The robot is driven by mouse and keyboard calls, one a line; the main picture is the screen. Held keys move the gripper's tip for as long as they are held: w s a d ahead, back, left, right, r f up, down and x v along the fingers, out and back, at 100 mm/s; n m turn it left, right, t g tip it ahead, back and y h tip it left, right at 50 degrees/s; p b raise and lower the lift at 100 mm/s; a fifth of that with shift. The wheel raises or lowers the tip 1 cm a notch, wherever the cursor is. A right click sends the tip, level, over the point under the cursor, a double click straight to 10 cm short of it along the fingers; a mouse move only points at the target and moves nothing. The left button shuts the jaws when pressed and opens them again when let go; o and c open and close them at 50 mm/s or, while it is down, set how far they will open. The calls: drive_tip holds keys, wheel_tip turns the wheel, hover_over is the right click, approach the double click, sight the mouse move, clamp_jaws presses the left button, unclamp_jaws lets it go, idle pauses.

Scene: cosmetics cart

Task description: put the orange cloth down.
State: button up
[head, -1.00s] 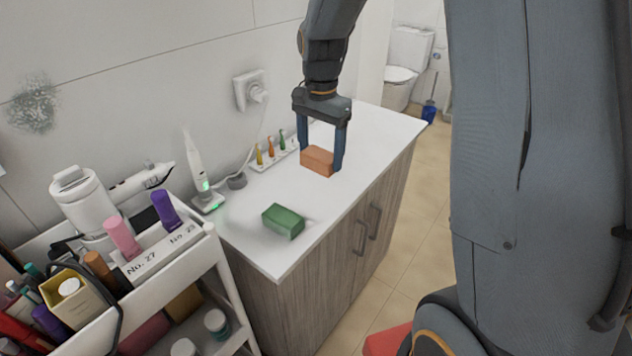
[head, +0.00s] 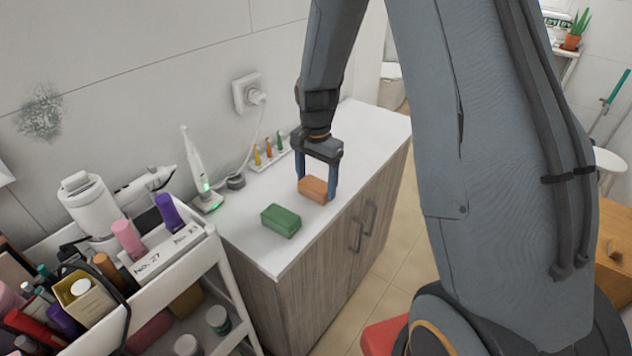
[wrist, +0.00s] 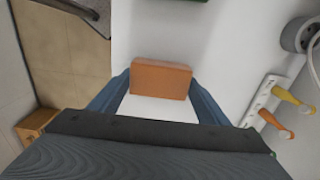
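The orange cloth (head: 315,190) is a small folded block over the white counter top, behind and to the right of the green block in the head view. My gripper (head: 319,184) points down with one finger on each side of it. In the wrist view the orange cloth (wrist: 161,80) sits between the two fingertips, touching both, so the gripper is shut on it. The cloth is at or just above the counter; I cannot tell whether its underside touches.
A green block (head: 281,221) lies on the counter (head: 247,238), close to the orange cloth. A white rack of small coloured brushes (head: 270,157) and an upright toothbrush (head: 196,172) stand along the wall. A cosmetics cart (head: 160,270) is at left. The counter's far right is clear.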

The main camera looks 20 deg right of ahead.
sight(316, 183)
drive_tip(key=o, duration=0.4)
drive_tip(key=shift+f, duration=0.1)
drive_tip(key=shift+o, duration=0.2)
wheel_tip(316, 183, up, 12)
drive_tip(key=b, duration=0.3)
drive_tip(key=s+f+n+t, duration=0.1)
drive_tip(key=s+f+n, duration=0.3)
drive_tip(key=s+n, duration=0.6)
drive_tip(key=s, duration=0.7)
drive_tip(key=shift+f+n+t, duration=0.15)
drive_tip(key=shift+n+t, duration=0.25)
